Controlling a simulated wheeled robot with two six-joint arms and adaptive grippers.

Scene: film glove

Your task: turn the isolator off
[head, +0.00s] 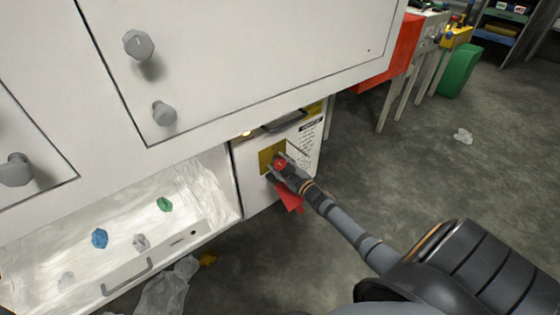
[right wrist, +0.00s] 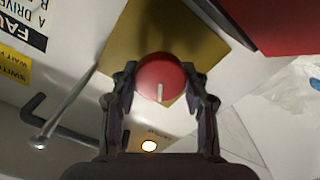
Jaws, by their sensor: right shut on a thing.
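The isolator is a red round knob (right wrist: 160,78) with a pale mark on its face, on a yellow plate (right wrist: 128,40) on a white cabinet panel. In the head view the knob (head: 280,164) sits on the yellow plate (head: 266,158). My right gripper (head: 284,168) is at the plate. In the right wrist view its two fingers (right wrist: 160,90) are closed on the knob from both sides. The pale mark points toward the gripper's palm in that view. My left gripper is not in view.
A red tag-like piece (head: 290,197) hangs below the knob. A dark handle (head: 285,122) is above the plate. Open grey floor (head: 400,180) lies to the right.

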